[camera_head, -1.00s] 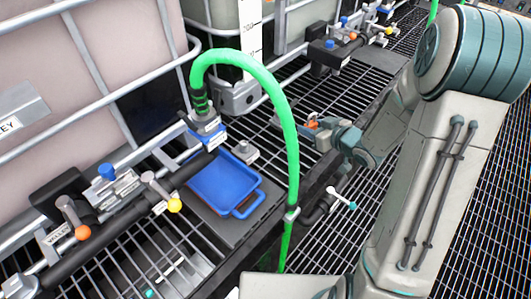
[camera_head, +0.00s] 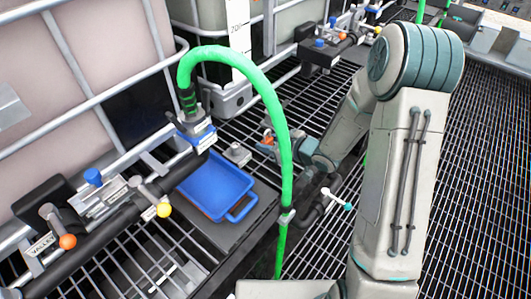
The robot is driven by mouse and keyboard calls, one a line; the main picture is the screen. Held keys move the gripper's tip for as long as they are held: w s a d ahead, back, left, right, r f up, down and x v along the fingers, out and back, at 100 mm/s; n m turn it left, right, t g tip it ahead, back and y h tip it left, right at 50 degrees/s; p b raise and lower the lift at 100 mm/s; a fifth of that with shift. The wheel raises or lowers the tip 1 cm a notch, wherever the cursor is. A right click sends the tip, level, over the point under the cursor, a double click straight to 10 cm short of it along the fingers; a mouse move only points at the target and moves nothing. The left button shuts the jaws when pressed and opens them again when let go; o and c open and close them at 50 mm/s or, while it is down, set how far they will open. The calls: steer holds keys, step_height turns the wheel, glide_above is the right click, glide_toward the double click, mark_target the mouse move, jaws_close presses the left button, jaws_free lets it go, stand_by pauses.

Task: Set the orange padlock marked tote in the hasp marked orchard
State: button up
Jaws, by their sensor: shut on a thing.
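My gripper (camera_head: 273,147) is partly behind the green hose, above the grating right of the blue tray. It is shut on a small orange thing (camera_head: 266,139), which looks like the orange padlock. Its marking cannot be read, and the hose and fingers hide part of it. No label reading orchard can be made out, so I cannot tell which fitting is the orchard hasp.
The green hose (camera_head: 288,165) arches in front of my gripper. The blue tray (camera_head: 243,208) lies on the dark plate. A pipe with orange-tipped (camera_head: 68,241) and yellow-tipped (camera_head: 164,210) handles runs at left. A white lever (camera_head: 335,197) projects below my gripper. Large caged tanks stand behind.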

mark_target(266, 158)
steer(key=shift+a+f, duration=0.35)
steer(key=shift+f, duration=0.15)
steer(key=shift+w+f, duration=0.1)
steer(key=shift+f, duration=1.6)
steer(key=shift+f+b, duration=0.15)
steer(key=shift+b, duration=0.15)
steer(key=o, duration=1.1)
